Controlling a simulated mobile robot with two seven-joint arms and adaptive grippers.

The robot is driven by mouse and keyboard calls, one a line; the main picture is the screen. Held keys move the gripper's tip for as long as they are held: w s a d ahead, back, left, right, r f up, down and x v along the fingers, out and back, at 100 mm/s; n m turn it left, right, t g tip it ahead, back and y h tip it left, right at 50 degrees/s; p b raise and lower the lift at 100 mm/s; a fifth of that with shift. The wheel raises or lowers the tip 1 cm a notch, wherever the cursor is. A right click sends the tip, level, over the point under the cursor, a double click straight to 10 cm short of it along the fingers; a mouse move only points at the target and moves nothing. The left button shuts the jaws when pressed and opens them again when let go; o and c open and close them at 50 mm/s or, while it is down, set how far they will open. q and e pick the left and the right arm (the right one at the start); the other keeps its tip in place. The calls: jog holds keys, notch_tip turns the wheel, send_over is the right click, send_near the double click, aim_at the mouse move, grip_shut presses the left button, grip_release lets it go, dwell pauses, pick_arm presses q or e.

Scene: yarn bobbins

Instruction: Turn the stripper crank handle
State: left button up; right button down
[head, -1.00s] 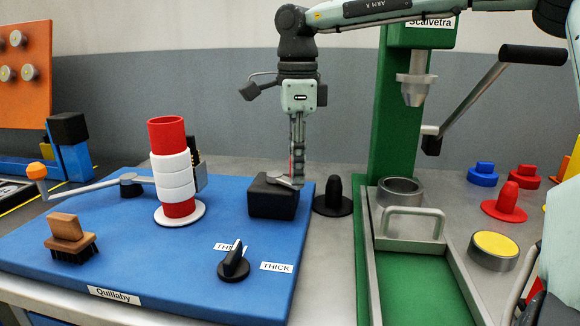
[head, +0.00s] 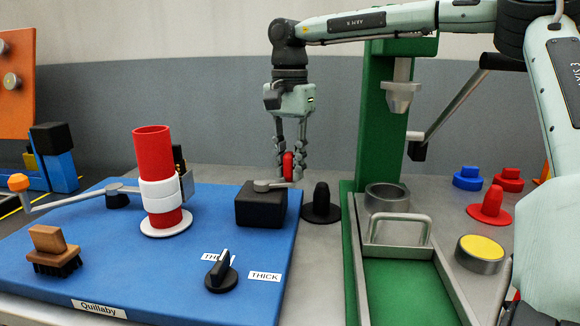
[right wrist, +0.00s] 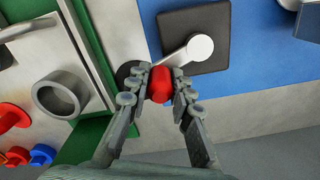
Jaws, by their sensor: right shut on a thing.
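The crank is a grey arm (head: 272,186) on a black box (head: 258,207) on the blue base, with an upright red handle (head: 288,166) at its right end. My right gripper (head: 288,158) is shut around the red handle from above. In the right wrist view the red handle (right wrist: 158,88) sits between the fingertips (right wrist: 160,82), with the round silver hub (right wrist: 200,47) beyond. A red bobbin (head: 152,150) with white bands (head: 161,195) stands upright left of the box. My left gripper is out of view.
A black knob (head: 322,203) stands right of the box. A green press (head: 385,120) with a metal cup (head: 386,198) and tray stands further right. A wooden brush (head: 50,250), an orange-knobbed arm (head: 60,197) and a selector knob (head: 221,272) are on the blue base (head: 130,265).

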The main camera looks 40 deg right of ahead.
jog(key=shift+w+d+n, duration=0.2)
jog(key=shift+w+n, duration=0.25)
jog(key=shift+n, duration=0.45)
jog(key=c, duration=1.3)
grip_release()
notch_tip(320, 180, up, 12)
jog(key=shift+r, duration=0.1)
